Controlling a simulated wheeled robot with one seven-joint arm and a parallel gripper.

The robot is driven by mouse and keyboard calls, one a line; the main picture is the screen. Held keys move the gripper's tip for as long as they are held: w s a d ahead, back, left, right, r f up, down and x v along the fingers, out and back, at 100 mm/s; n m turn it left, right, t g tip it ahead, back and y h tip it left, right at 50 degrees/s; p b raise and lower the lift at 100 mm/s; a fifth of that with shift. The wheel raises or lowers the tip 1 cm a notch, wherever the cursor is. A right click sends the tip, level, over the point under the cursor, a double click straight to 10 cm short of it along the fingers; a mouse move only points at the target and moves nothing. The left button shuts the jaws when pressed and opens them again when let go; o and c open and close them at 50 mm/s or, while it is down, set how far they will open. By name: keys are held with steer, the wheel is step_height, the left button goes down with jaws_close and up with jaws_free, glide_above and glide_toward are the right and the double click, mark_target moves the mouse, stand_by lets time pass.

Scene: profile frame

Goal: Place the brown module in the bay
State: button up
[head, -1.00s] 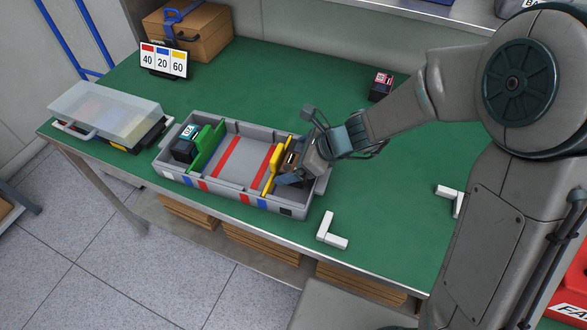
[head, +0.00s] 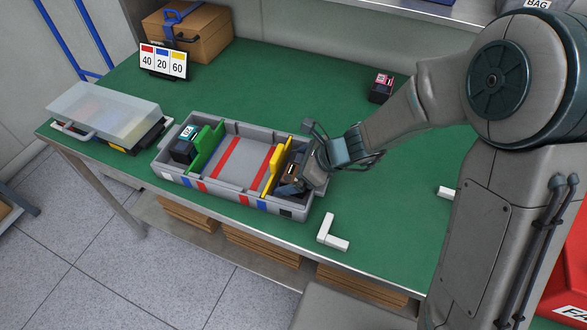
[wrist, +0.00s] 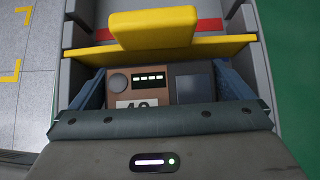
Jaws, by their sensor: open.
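The brown module (wrist: 150,84) sits in the right end compartment of the grey tray (head: 233,192), beside the yellow divider (wrist: 155,45). The wrist view shows its brown face with a round knob, a lit display, a dark panel and a partly hidden label. In the head view the module (head: 293,172) is mostly hidden by my gripper. My gripper (wrist: 162,85) is at that compartment with its blue-grey fingers apart, one on each side of the module. The yellow divider (head: 271,171) also shows in the head view.
A green divider (head: 207,148) and a dark module with a green label (head: 186,145) are at the tray's left end. A red-topped dark module (head: 381,88) stands at the back. A clear-lidded case (head: 105,108), number sign (head: 163,61) and white corner marker (head: 331,233) are on the green table.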

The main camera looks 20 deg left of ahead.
steer(key=p+v, duration=0.2)
steer(key=v, duration=1)
steer(key=s+d+r+n+t+h, duration=0.1)
steer(key=s+d+r+n+h, duration=0.1)
steer(key=d+n, duration=0.3)
steer(key=s+d+r+n+t+h, duration=0.1)
steer(key=d+n, duration=0.5)
steer(key=d, duration=0.6)
steer(key=s+d+r+n+t+h, duration=0.1)
steer(key=s+d+r+n+h, duration=0.3)
steer(key=d, duration=0.4)
steer(key=shift+s+d+n+h, duration=0.3)
steer(key=shift+s+n+h, duration=0.35)
steer(key=shift+n+h, duration=0.35)
steer(key=shift+w+p+v, duration=0.25)
steer(key=shift+p+v, duration=0.85)
steer(key=shift+v, duration=0.2)
